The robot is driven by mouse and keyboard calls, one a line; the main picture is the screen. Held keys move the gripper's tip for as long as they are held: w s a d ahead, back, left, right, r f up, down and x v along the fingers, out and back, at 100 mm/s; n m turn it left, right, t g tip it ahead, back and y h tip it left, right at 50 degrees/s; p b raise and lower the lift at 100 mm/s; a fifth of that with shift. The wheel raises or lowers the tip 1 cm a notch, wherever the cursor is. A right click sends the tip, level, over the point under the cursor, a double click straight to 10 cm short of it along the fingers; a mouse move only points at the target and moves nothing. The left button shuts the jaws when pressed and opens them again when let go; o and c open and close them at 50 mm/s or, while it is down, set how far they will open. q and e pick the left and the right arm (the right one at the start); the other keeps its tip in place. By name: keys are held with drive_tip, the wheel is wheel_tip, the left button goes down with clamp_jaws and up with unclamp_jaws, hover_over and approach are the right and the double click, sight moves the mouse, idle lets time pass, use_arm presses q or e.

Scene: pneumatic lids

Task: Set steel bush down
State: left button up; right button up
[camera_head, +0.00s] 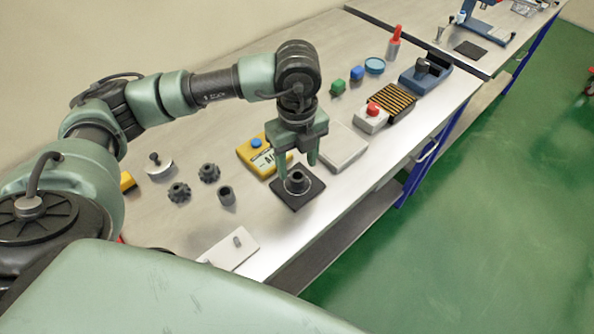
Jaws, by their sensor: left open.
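A short dark hollow cylinder, which looks like the steel bush (298,184), stands upright on a square black pad (290,202) near the front edge of the bench. A pale ring shows around its foot. My left gripper (297,168) points down over the pad, with its fingers apart on either side of the cylinder's top. The jaws are open, and I cannot tell whether a finger touches it. A similar dark hollow cylinder (226,195) stands on the bench to the left. My right gripper is not in view.
Two dark gears (209,173) lie left of the pad, and a white plate with small pegs (231,249) lies in front of them. A yellow box with a blue button (254,157) and a pale flat box (343,148) stand behind the gripper. The bench's front edge is close.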

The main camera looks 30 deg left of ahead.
use_arm(q)
wheel_tip(320, 180, up, 9)
drive_tip(key=b, duration=0.1)
drive_tip(key=shift+f, duration=0.2)
